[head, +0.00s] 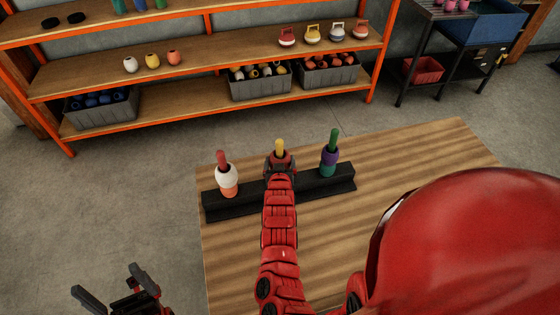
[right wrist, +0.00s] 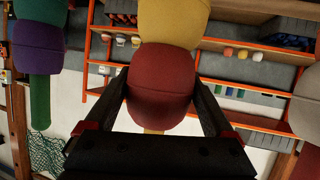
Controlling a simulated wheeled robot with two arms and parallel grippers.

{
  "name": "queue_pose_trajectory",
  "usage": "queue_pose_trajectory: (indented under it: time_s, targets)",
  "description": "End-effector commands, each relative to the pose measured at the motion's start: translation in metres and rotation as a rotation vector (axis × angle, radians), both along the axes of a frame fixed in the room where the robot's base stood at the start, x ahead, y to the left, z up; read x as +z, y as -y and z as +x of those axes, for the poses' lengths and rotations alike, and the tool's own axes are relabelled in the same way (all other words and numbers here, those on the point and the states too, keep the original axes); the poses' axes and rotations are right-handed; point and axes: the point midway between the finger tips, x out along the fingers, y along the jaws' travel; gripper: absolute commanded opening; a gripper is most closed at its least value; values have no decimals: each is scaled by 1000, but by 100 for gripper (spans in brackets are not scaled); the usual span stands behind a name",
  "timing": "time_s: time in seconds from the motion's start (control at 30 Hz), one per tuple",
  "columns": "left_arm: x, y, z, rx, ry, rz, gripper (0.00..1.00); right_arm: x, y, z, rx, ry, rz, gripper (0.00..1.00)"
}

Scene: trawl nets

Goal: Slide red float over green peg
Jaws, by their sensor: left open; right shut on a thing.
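A red float (right wrist: 162,82) sits around the yellow peg (head: 280,145) at the middle of the black rack (head: 332,185). My right gripper (head: 280,163) is shut on this float, with one finger on each side in the right wrist view (right wrist: 162,95). A yellow float (right wrist: 173,20) is against the red one, on the rack side. The green peg (head: 333,138) stands at the rack's right end and carries a purple float (head: 330,155) above a teal float (head: 328,169). My left gripper (head: 117,287) is open and empty at the lower left, off the table.
A red peg (head: 221,158) at the rack's left end carries a white float (head: 227,175) above an orange one (head: 229,189). The rack stands on a wooden table (head: 420,160). Orange-framed shelves (head: 190,85) stand behind, beyond open floor.

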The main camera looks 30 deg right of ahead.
Motion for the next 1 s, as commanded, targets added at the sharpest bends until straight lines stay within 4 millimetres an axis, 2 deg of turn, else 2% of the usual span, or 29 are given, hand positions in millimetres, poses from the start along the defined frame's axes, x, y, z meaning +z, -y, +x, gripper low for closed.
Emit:
queue_pose_trajectory:
  time_s: [0.03,0.17,0.47,1.0]
  targets:
    - [0,0,0,0,0,0,100,0,0,0,0,0,0,48]
    - [0,0,0,0,0,0,100,0,0,0,0,0,0,26]
    - [6,0,0,0,0,0,100,10,0,0,0,0,-1,26]
    - [28,0,0,0,0,0,100,58,-1,1,1,1,0,25]
